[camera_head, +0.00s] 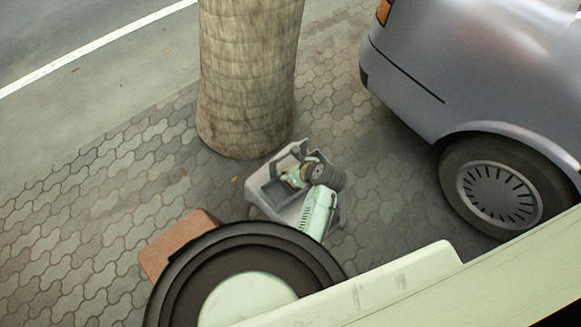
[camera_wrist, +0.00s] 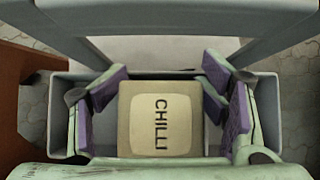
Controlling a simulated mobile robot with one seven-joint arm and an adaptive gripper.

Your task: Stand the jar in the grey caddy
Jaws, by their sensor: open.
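The jar is hidden there. The jar's base is not visible.
The caddy rests on a small grey stand (camera_head: 290,212). A reddish-brown block (camera_head: 172,243) stands to its left and also shows in the wrist view (camera_wrist: 22,85). A tree trunk (camera_head: 247,75) is behind, a silver car (camera_head: 480,75) to the right. Open paving (camera_head: 70,240) lies left.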

